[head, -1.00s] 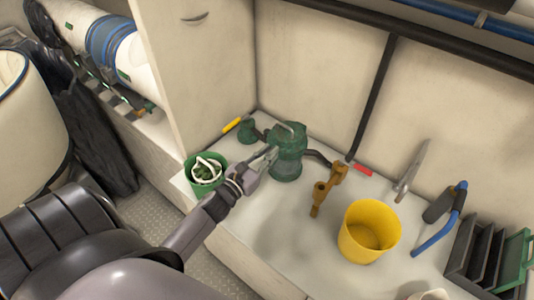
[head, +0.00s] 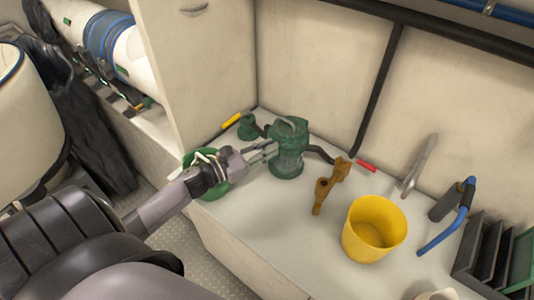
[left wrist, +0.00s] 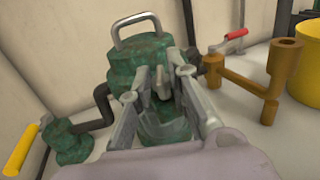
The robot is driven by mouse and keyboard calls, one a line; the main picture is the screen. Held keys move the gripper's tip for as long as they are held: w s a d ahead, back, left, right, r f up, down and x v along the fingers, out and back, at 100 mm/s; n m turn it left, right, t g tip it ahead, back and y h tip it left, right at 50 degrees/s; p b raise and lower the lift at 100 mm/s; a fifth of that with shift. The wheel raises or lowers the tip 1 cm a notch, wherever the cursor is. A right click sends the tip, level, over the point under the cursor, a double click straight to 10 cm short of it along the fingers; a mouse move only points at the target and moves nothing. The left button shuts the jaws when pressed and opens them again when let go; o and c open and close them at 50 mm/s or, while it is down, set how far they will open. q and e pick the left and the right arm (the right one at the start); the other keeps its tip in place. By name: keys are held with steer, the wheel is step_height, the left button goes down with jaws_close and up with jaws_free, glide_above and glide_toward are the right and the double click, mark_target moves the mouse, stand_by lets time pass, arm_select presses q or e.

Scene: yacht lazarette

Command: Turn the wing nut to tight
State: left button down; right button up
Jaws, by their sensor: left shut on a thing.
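A green sea strainer (head: 288,160) with a metal bail handle on its lid stands on the white counter; it fills the middle of the left wrist view (left wrist: 140,50). My left gripper (head: 274,150) reaches in from the left against the strainer's upper side. In the left wrist view its two fingers (left wrist: 163,86) close on a small grey metal piece, the wing nut (left wrist: 162,82), at the strainer's front. The fingers partly hide the nut, so its exact angle is unclear. My right gripper is not in view.
A yellow-handled valve (head: 231,121), a red-handled valve (head: 367,166), a bronze fitting (head: 322,195) and a yellow bucket (head: 372,236) surround the strainer. The counter front is clear.

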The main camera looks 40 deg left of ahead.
arm_select(q)
steer(key=shift+m+h, duration=0.3)
steer(key=shift+h, duration=0.1)
steer(key=c, duration=1.5)
jaws_free()
steer(key=v, duration=1.2)
steer(key=shift+a+r, duration=0.1)
steer(key=shift+r, duration=0.15)
